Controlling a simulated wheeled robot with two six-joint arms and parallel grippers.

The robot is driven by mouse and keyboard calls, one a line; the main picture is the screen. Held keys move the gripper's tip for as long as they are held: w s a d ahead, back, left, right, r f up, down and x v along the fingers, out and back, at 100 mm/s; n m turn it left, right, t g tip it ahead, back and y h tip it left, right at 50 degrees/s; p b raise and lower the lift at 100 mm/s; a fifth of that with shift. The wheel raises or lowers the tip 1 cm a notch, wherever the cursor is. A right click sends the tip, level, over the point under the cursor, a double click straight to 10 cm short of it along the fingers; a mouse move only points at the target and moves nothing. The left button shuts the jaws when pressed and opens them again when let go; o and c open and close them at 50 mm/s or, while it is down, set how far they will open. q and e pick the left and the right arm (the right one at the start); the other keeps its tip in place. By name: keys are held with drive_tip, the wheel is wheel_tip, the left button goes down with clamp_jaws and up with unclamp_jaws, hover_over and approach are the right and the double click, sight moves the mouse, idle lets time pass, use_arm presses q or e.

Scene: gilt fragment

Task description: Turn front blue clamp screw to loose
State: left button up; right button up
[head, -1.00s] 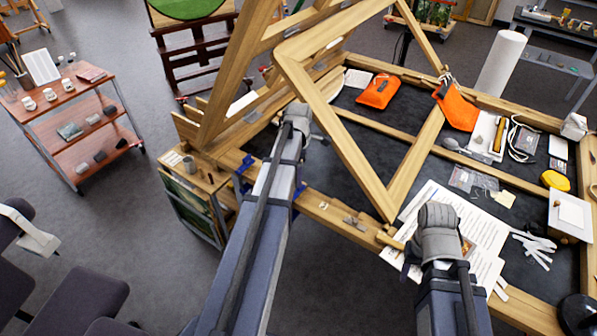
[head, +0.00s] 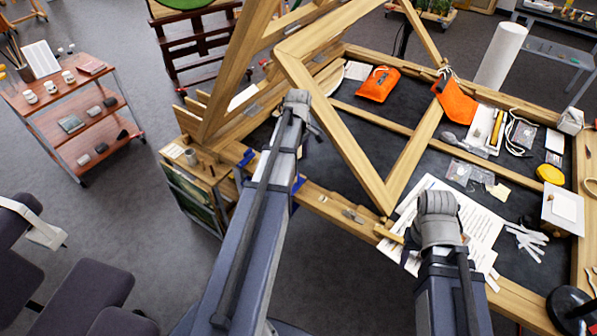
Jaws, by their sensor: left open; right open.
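A blue clamp (head: 244,164) shows on the near left edge of the wooden frame table, just left of my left arm. Another blue piece (head: 298,184) shows just right of that arm; whether it belongs to the same clamp is hidden. The clamp screw and its handle cannot be made out. My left arm reaches up across the table edge and covers the space between the blue pieces. My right arm ends over the papers at the table's near right. The fingers of both grippers are hidden, and I see nothing held.
A large wooden frame (head: 345,140) leans over the dark table. Orange pouches (head: 378,84), papers (head: 470,230) and small tools lie on the table. A shelved cart (head: 75,115) stands at left, dark chairs (head: 85,295) at lower left. Grey floor is open between them.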

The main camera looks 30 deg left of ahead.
sight(299, 177)
use_arm(q)
drive_tip(key=m, duration=0.7)
drive_tip(key=shift+m, duration=0.4)
drive_tip(key=m, duration=0.7)
drive_tip(key=shift+m, duration=0.3)
drive_tip(key=m, duration=1.3)
drive_tip(key=shift+m, duration=0.3)
drive_tip(key=shift+f, duration=0.15)
wheel_tip(299, 177, down, 8)
drive_tip(key=b, duration=0.8)
drive_tip(key=shift+r, duration=0.2)
